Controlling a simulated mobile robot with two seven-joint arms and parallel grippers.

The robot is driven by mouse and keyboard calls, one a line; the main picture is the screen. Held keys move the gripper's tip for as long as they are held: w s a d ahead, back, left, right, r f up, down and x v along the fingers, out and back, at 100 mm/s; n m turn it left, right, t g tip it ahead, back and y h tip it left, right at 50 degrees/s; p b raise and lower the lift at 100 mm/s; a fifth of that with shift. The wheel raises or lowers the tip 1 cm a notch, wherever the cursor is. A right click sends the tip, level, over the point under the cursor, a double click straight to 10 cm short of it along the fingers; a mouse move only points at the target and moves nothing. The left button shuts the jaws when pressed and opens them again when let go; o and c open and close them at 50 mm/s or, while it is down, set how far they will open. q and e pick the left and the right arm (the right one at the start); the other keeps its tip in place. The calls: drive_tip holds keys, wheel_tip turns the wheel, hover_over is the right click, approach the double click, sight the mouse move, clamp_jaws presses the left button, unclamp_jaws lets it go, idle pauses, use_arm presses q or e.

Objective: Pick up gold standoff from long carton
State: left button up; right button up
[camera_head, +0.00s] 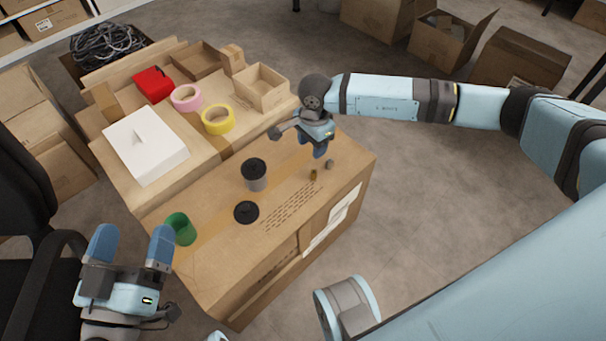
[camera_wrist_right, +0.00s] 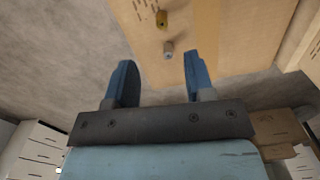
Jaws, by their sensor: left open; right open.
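The gold standoff (camera_head: 313,174) stands on top of the long carton (camera_head: 215,265), near its right end. A small grey piece (camera_head: 329,163) is close beside it. In the right wrist view the gold standoff (camera_wrist_right: 162,19) is at the top, with the grey piece (camera_wrist_right: 168,50) nearer to me. My right gripper (camera_head: 320,150) is above the carton's right end, close to both pieces. It is open and empty, its two blue fingers (camera_wrist_right: 158,75) apart, with the standoff beyond the fingertips. My left gripper (camera_head: 132,240) is open and empty, off the carton's left end.
A grey canister with a black lid (camera_head: 255,175), a black disc (camera_head: 246,212) and a green ring (camera_head: 181,229) are on the long carton. Behind it, a carton carries a white box (camera_head: 146,148), pink tape (camera_head: 187,97), yellow tape (camera_head: 218,119) and a red item (camera_head: 153,84).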

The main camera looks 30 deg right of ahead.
sight(313, 172)
drive_tip(key=f+b, duration=0.1)
drive_tip(key=f, duration=0.1)
drive_tip(key=f+b, duration=0.1)
drive_tip(key=f, duration=0.2)
drive_tip(key=f+b, duration=0.1)
drive_tip(key=f, duration=0.2)
drive_tip(key=shift+w+d+f, duration=0.15)
drive_tip(key=shift+d+f, duration=0.1)
drive_tip(key=shift+d, duration=0.15)
wheel_tip(313, 172, down, 5)
drive_tip(key=b, duration=0.2)
drive_tip(key=shift+b, duration=0.3)
drive_tip(key=shift+f, duration=0.15)
use_arm(q)
wheel_tip(313, 172, down, 7)
drive_tip(key=m+g, duration=0.1)
drive_tip(key=g, duration=0.1)
drive_tip(key=shift+w+d, duration=0.15)
drive_tip(key=shift+w, duration=0.05)
use_arm(e)
drive_tip(key=shift+c, duration=0.2)
clamp_jaws()
